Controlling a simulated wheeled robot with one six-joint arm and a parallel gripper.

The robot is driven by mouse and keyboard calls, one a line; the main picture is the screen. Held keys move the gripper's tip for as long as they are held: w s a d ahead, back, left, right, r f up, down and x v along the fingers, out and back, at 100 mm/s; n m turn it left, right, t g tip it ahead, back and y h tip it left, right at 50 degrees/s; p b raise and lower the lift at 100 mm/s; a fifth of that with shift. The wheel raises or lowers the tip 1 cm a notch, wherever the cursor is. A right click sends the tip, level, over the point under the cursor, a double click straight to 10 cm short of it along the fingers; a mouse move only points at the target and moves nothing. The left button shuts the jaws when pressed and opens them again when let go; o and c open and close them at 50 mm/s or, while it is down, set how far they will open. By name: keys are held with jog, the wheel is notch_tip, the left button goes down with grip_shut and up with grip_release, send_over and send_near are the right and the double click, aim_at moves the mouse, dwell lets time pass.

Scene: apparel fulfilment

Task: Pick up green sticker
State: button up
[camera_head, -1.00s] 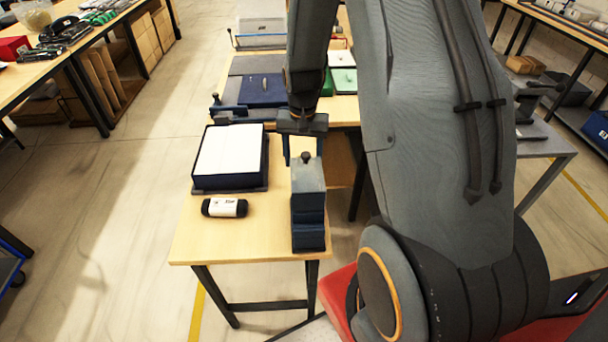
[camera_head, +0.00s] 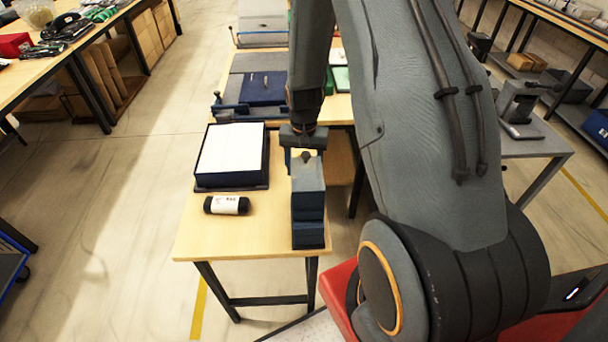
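I cannot make out a clear green sticker. A green flat item (camera_head: 341,80) shows on the back table, partly hidden behind my arm; whether it is the sticker I cannot tell. My gripper (camera_head: 304,158) points down over the front table, behind the top of a grey-blue block-shaped device (camera_head: 308,190) with a dark knob. Its fingers look apart, with table showing between them. The fingertips are hidden behind the device, and I see nothing held.
On the front table (camera_head: 205,240), a dark blue box with a white top (camera_head: 230,150) stands left of my gripper. A black roll with a white label (camera_head: 227,205) lies before it. A dark blue panel (camera_head: 264,88) lies on the back table. The table's front left is clear.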

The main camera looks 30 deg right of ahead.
jog(key=shift+f, duration=0.15)
jog(key=shift+c, duration=0.6)
jog(key=c, duration=0.7)
jog(key=s+r, duration=0.1)
jog(key=r, duration=0.6)
jog(key=s+r, duration=0.1)
jog(key=r, duration=0.7)
jog(key=a+r, duration=0.1)
jog(key=r, duration=0.7)
jog(key=shift+s+a+r, duration=0.1)
jog(key=shift+s+r, duration=0.15)
jog(key=shift+s, duration=0.15)
jog(key=shift+s, duration=0.1)
